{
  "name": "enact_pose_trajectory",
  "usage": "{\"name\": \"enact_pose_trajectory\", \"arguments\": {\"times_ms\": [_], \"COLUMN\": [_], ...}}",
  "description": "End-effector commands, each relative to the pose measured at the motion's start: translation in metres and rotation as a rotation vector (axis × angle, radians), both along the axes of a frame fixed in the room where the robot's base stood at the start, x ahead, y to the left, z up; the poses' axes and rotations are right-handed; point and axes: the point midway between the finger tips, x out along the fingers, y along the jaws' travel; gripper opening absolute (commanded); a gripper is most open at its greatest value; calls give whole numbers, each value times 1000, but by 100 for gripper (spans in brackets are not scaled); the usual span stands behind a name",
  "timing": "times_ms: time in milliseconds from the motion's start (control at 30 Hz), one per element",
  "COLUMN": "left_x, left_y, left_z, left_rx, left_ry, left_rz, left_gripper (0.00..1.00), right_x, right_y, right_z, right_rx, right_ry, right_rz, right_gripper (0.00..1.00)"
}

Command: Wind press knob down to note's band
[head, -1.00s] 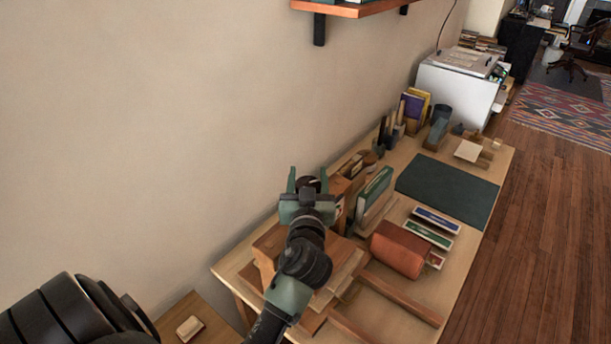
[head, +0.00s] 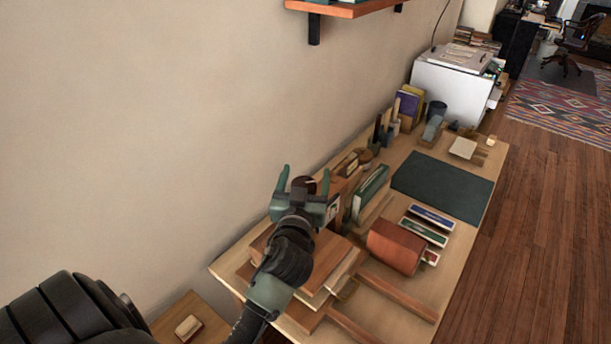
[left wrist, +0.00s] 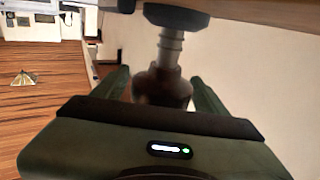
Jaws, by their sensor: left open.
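My left gripper (head: 304,174) is open at the wooden press (head: 345,268) on the near end of the desk. A dark round knob (head: 304,185) with a pale line on it shows between its fingers. In the left wrist view the brown knob (left wrist: 163,86) hangs on a ribbed metal screw below a dark collar and a wooden beam (left wrist: 245,12). The open green fingers (left wrist: 162,98) stand on either side of it; I cannot tell whether they touch it. A small white card (head: 333,208), perhaps the note, shows right of the gripper; no band can be made out. My right gripper is not in view.
A green book (head: 371,191), a reddish-brown rounded block (head: 396,247) and flat boxes (head: 424,231) lie right of the press. A dark green mat (head: 443,187) leaves clear space farther along. The wall (head: 150,130) is close on the left, with a shelf (head: 345,10) above.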

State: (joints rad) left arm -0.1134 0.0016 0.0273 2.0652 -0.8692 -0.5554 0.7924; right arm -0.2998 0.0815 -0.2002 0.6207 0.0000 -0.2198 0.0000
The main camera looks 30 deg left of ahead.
Motion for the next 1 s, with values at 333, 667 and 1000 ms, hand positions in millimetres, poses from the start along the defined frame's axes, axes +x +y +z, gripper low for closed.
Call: {"name": "enact_pose_trajectory", "arguments": {"times_ms": [333, 667, 1000], "left_x": [-48, -69, -68], "left_y": [-22, -32, -32], "left_z": [-4, 0, 0], "left_rx": [-4, 0, 0], "left_ry": [1, -1, 0], "left_rz": [2, 0, 0], "left_gripper": [73, 73, 73], "right_x": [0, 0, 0], "right_y": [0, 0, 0], "right_z": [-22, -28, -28], "right_rx": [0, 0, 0], "right_ry": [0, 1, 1], "right_rz": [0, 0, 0], "right_gripper": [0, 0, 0]}}
